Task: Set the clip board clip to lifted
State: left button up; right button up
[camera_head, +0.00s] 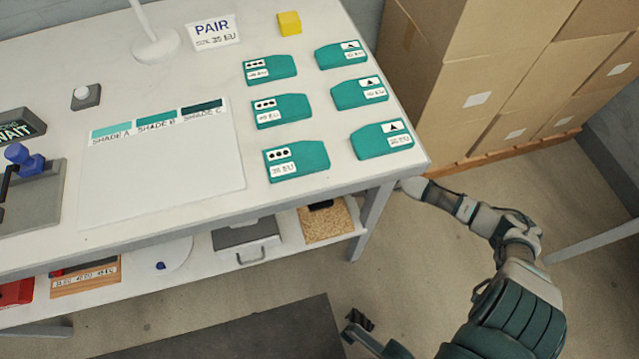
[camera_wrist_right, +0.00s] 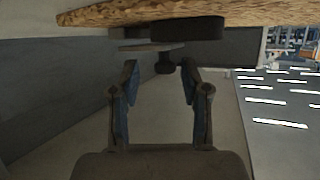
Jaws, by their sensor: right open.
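The clip board (camera_head: 327,226), a speckled brown board, lies on the lower shelf at the table's right end. Its black clip (camera_head: 320,205) shows partly under the tabletop edge. In the right wrist view, which looks upside down, the board (camera_wrist_right: 110,14) runs along the top, with the clip's dark block (camera_wrist_right: 187,28) against it and a thin plate with a dark knob (camera_wrist_right: 165,63) beside it. My right gripper (camera_wrist_right: 160,82) is open, its fingertips to either side of the knob, apart from it. I cannot tell the clip's position. My left gripper (camera_head: 358,322) appears low in the head view, its jaws unclear.
The tabletop edge (camera_head: 300,194) overhangs the shelf and hides my right gripper in the head view. A table leg (camera_head: 371,222) stands right of the board. A grey box with a handle (camera_head: 247,240) sits left of it. Cardboard boxes (camera_head: 480,80) stand behind.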

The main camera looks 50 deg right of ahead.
jog(key=shift+w+a+r, duration=0.15)
jog(key=shift+w+a, duration=0.1)
jog(key=shift+a, duration=0.45)
jog(key=shift+d, duration=0.25)
grip_shut()
jog(key=shift+d, duration=0.1)
jog(key=shift+w+d+r+m+g+p, duration=0.2)
jog(key=shift+w+r+m+g+p, duration=0.25)
jog(key=shift+m+g, duration=0.3)
jog(key=shift+w+d+r+m+g+y, duration=0.2)
jog(key=shift+w+m+g+y, duration=0.15)
jog(key=shift+m+g, duration=0.2)
jog(key=shift+w+d+r+m+g+y, duration=0.1)
jog(key=shift+w+d+m+g+y, duration=0.15)
jog(key=shift+m+g, duration=0.25)
jog(key=w+m+g+y+b, duration=0.1)
jog(key=w+d+m+g+y+b, duration=0.1)
jog(key=m+g, duration=0.1)
jog(key=shift+w+d, duration=0.15)
jog(key=shift+m, duration=0.3)
